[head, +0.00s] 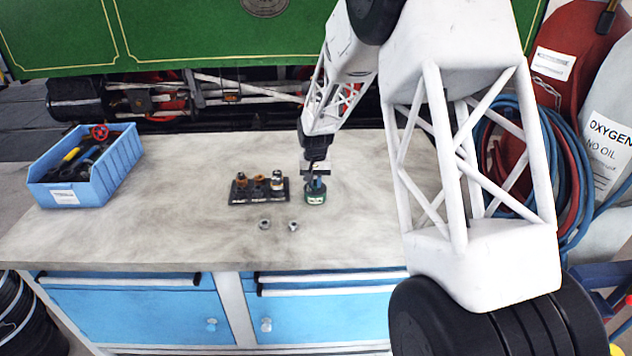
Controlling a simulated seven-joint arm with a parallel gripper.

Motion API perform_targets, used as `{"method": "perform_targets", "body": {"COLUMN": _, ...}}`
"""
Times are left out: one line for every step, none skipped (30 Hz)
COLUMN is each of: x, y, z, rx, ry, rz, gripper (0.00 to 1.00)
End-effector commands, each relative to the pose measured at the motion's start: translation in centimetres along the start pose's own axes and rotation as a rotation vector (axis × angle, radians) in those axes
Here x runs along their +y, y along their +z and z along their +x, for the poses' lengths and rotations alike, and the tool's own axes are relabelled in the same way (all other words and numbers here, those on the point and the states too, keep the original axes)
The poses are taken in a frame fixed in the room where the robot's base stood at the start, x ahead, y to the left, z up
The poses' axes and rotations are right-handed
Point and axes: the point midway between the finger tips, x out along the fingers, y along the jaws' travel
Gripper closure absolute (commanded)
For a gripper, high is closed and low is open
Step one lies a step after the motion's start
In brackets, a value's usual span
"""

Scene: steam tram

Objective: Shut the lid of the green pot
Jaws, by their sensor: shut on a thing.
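The green pot (315,197) is small and stands on the workbench, right of a small black block with several fittings. My gripper (316,182) points down directly over the pot, with its fingertips at the pot's top. It is shut on a part at the top of the pot, which looks like the lid, though the fingers hide most of it. I cannot tell the lid's angle from here.
The black block (259,198) stands close to the left of the pot. Two small nuts (265,224) lie in front of it. A blue bin (88,178) with tools stands at the far left of the workbench (180,220). The bench between is clear.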

Motion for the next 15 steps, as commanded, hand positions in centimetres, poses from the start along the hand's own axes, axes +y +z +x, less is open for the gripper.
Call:
{"method": "perform_targets", "body": {"x": 0.0, "y": -0.01, "z": -0.01, "rx": 0.0, "ry": 0.0, "rz": 0.0, "gripper": 1.0}}
{"method": "perform_targets", "body": {"x": -0.01, "y": -0.01, "z": -0.01, "rx": 0.0, "ry": 0.0, "rz": -0.001, "gripper": 1.0}}
{"method": "perform_targets", "body": {"x": -0.01, "y": -0.01, "z": -0.02, "rx": 0.0, "ry": 0.0, "rz": -0.001, "gripper": 1.0}}
{"method": "perform_targets", "body": {"x": -0.01, "y": -0.01, "z": -0.01, "rx": 0.0, "ry": 0.0, "rz": -0.001, "gripper": 1.0}}
{"method": "perform_targets", "body": {"x": -0.01, "y": -0.01, "z": -0.02, "rx": 0.0, "ry": 0.0, "rz": -0.001, "gripper": 1.0}}
{"method": "perform_targets", "body": {"x": -0.01, "y": -0.02, "z": -0.02, "rx": 0.0, "ry": 0.0, "rz": -0.001, "gripper": 0.82}}
{"method": "perform_targets", "body": {"x": -0.01, "y": -0.02, "z": -0.02, "rx": 0.0, "ry": 0.0, "rz": -0.001, "gripper": 0.77}}
{"method": "perform_targets", "body": {"x": -0.01, "y": -0.02, "z": -0.02, "rx": 0.0, "ry": 0.0, "rz": -0.001, "gripper": 0.72}}
{"method": "perform_targets", "body": {"x": -0.02, "y": -0.01, "z": -0.02, "rx": 0.0, "ry": 0.0, "rz": -0.001, "gripper": 0.66}}
{"method": "perform_targets", "body": {"x": -0.02, "y": -0.01, "z": -0.02, "rx": 0.0, "ry": 0.0, "rz": -0.001, "gripper": 0.62}}
{"method": "perform_targets", "body": {"x": -0.02, "y": -0.01, "z": -0.02, "rx": 0.0, "ry": 0.0, "rz": -0.001, "gripper": 0.62}}
{"method": "perform_targets", "body": {"x": -0.02, "y": -0.01, "z": -0.02, "rx": 0.0, "ry": 0.0, "rz": -0.001, "gripper": 0.62}}
{"method": "perform_targets", "body": {"x": -0.02, "y": -0.01, "z": -0.02, "rx": 0.0, "ry": 0.0, "rz": -0.001, "gripper": 0.62}}
{"method": "perform_targets", "body": {"x": -0.02, "y": -0.01, "z": -0.02, "rx": 0.0, "ry": 0.0, "rz": -0.001, "gripper": 0.62}}
{"method": "perform_targets", "body": {"x": -0.02, "y": -0.01, "z": -0.02, "rx": 0.0, "ry": 0.0, "rz": -0.002, "gripper": 0.62}}
